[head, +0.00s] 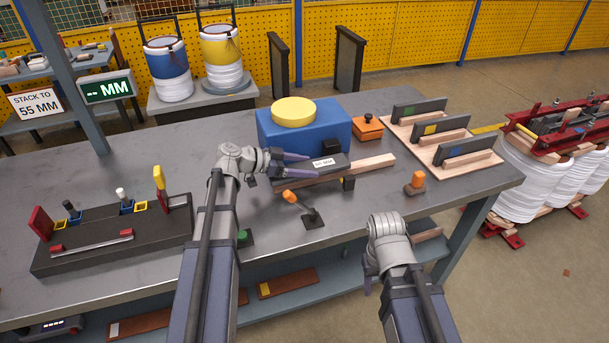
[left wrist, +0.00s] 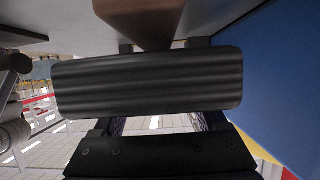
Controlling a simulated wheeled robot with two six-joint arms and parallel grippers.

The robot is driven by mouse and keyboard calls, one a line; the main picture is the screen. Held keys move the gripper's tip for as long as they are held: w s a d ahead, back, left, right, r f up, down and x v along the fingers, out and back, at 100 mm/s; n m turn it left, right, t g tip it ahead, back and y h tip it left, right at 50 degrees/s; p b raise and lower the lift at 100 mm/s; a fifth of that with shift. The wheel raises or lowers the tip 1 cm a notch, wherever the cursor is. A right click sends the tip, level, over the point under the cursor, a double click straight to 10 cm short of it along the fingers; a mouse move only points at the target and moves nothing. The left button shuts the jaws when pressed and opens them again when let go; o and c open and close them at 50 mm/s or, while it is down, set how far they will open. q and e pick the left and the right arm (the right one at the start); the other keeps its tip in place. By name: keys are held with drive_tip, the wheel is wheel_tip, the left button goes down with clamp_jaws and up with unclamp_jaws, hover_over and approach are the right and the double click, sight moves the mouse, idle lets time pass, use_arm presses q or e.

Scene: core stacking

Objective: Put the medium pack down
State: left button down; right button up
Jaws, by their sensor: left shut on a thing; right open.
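My left gripper (head: 306,168) is shut on a dark pack (head: 338,163) in front of the blue block. In the left wrist view the pack (left wrist: 148,85) lies across the fingers as a dark, ridged slab. It is just at the wooden bar (head: 372,164); I cannot tell whether it touches. The wooden bar (left wrist: 140,18) shows above it in the wrist view. My right gripper (head: 368,280) is open and empty at the table's front edge, its fingers mostly hidden by the wrist.
A blue block (head: 275,130) with a yellow disc (head: 294,111) stands behind the pack. An orange lever (head: 290,197) and an orange knob (head: 417,179) stand nearby. A wooden board (head: 400,135) with dark upright plates is at right, a black tool rack (head: 75,256) at left.

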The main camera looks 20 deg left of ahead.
use_arm(q)
drive_tip(key=shift+f, duration=0.5)
use_arm(e)
drive_tip(key=shift+f, duration=0.55)
use_arm(q)
drive_tip(key=shift+f+b, duration=0.25)
drive_tip(key=shift+b, duration=0.1)
unclamp_jaws()
drive_tip(key=shift+r, duration=0.1)
use_arm(e)
drive_tip(key=shift+f, duration=0.15)
use_arm(q)
drive_tip(key=shift+r, duration=0.1)
drive_tip(key=shift+s+a+r+p, duration=0.1)
drive_tip(key=shift+a+r+p, duration=0.1)
drive_tip(key=shift+p, duration=0.25)
drive_tip(key=p+v, duration=0.4)
drive_tip(key=v, duration=0.6)
drive_tip(key=shift+a+r, duration=0.1)
drive_tip(key=shift+s+a+r, duration=0.15)
drive_tip(key=shift+s+a, duration=0.25)
drive_tip(key=shift+a, duration=0.05)
use_arm(e)
drive_tip(key=shift+r, duration=2.45)
